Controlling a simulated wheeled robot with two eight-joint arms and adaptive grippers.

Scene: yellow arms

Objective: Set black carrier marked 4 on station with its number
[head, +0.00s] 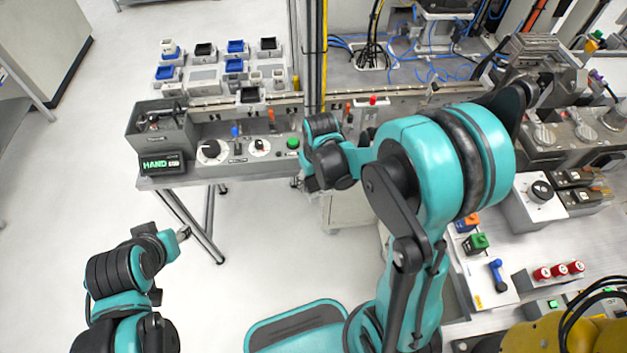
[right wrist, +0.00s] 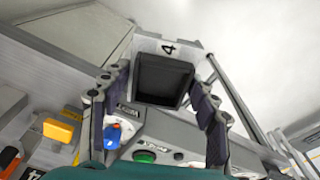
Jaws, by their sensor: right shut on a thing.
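The black carrier (right wrist: 163,82) shows in the right wrist view as a dark, square, open-topped box with a pale plate marked 4. My right gripper (right wrist: 162,92) is shut on it, with dark fingers on its left and right sides. In the head view my right wrist is over the front edge of the control bench, and I cannot make out the held carrier there. A label with a 4 (right wrist: 9,157) is at the lower left of the right wrist view, partly cut off. My left gripper (head: 180,236) is low over the floor, apart from the bench; its opening is too small to tell.
The bench has a green button (head: 293,143), a blue switch (head: 235,132), an orange lever (head: 271,115) and a grey tool box (head: 162,130). Another dark carrier (head: 250,96) sits by the rail. Several carriers stand behind it. The floor at left is clear.

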